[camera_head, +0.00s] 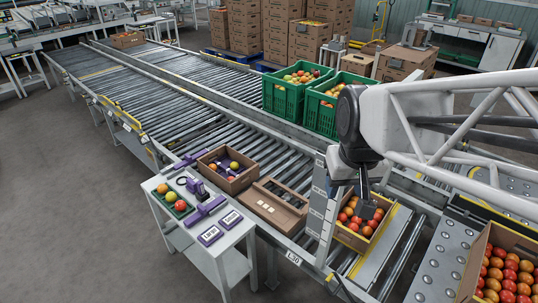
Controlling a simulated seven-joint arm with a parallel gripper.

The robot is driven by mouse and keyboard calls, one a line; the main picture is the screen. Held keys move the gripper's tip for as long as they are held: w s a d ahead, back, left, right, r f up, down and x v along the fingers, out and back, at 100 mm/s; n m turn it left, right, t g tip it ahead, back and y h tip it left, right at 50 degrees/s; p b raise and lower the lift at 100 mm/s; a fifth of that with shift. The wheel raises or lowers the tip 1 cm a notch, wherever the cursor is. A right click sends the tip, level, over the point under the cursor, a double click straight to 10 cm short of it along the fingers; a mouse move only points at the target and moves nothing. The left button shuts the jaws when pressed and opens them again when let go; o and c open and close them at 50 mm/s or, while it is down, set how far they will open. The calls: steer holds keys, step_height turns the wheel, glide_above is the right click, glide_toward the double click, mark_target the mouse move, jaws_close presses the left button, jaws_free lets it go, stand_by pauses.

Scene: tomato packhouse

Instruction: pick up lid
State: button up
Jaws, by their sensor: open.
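A shallow brown cardboard piece (272,212), which looks like the lid, lies on the near roller conveyor. It has a dark opening along its far side and small pale marks on its near part. My gripper (366,208) is to the right of it, pointing down over an open cardboard box of tomatoes (347,238). The gripper is open and apart from the lid. Its dark fingers hide some of the tomatoes, and whether they touch them cannot be told.
A cardboard box with a few tomatoes (236,186) stands just left of the lid. A grey upright post (322,205) stands between lid and gripper. Green crates (284,100) stand behind. A white side table (212,250) holds purple tools. Another tomato box (474,268) is at right.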

steer(key=w+a+f+n, duration=0.1)
steer(key=w+f, duration=0.1)
steer(key=w, duration=0.6)
steer(key=w+a+f+n, duration=0.1)
steer(key=w+a+f, duration=0.1)
steer(key=w, duration=0.7)
steer(key=n+g, duration=0.2)
steer(key=n, duration=0.5)
glide_above(276, 197)
steer(key=f, duration=4.1)
steer(key=shift+s+d+f, duration=0.1)
steer(key=shift+s+d, duration=0.05)
steer(key=shift+s, duration=0.05)
steer(key=shift+w+f, duration=0.15)
steer(key=shift+f, duration=0.3)
steer(key=shift+f, duration=1.3)
steer(key=shift+f, duration=0.1)
